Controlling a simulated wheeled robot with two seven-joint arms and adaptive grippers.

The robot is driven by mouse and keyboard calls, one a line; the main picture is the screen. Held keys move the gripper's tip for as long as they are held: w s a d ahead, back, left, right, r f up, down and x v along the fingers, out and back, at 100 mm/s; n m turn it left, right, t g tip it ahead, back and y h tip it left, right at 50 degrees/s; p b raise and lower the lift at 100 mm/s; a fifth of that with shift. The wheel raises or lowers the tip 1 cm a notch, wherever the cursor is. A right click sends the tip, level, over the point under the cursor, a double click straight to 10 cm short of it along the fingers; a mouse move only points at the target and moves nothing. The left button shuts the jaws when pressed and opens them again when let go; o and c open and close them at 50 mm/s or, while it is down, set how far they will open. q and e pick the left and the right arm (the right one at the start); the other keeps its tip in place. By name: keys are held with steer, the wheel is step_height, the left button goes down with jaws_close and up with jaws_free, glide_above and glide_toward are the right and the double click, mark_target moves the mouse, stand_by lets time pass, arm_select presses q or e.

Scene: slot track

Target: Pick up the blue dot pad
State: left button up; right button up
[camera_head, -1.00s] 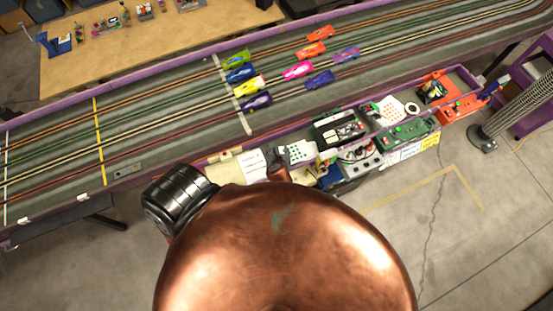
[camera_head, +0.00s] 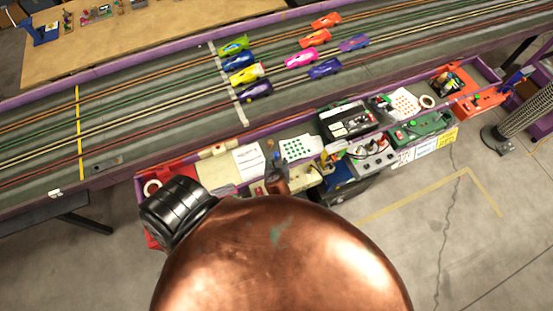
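A white pad with green dots (camera_head: 299,148) lies in the purple-edged side tray, just right of a white printed sheet (camera_head: 249,161). Another dotted pad (camera_head: 403,103), its dots reddish, lies further right in the tray. I cannot make out a pad with blue dots; part of the tray is hidden behind my copper-coloured arm. A small dark part that looks like my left gripper (camera_head: 276,174) shows just beyond the copper arm, over the tray, below and left of the green-dot pad. Its fingers are too small to tell open from shut. My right gripper is not in view.
A black-and-grey box (camera_head: 349,119), a green device (camera_head: 418,128) and a grey control box (camera_head: 374,160) crowd the tray. Several toy cars stand on the slot track (camera_head: 150,130) behind.

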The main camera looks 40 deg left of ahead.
mark_target(276, 156)
arm_select(q)
steer(key=b+x, duration=0.1)
steer(key=x, duration=0.6)
steer(key=shift+w+a, duration=0.1)
steer(key=shift+a, duration=0.15)
steer(key=shift+r, duration=0.1)
jaws_close()
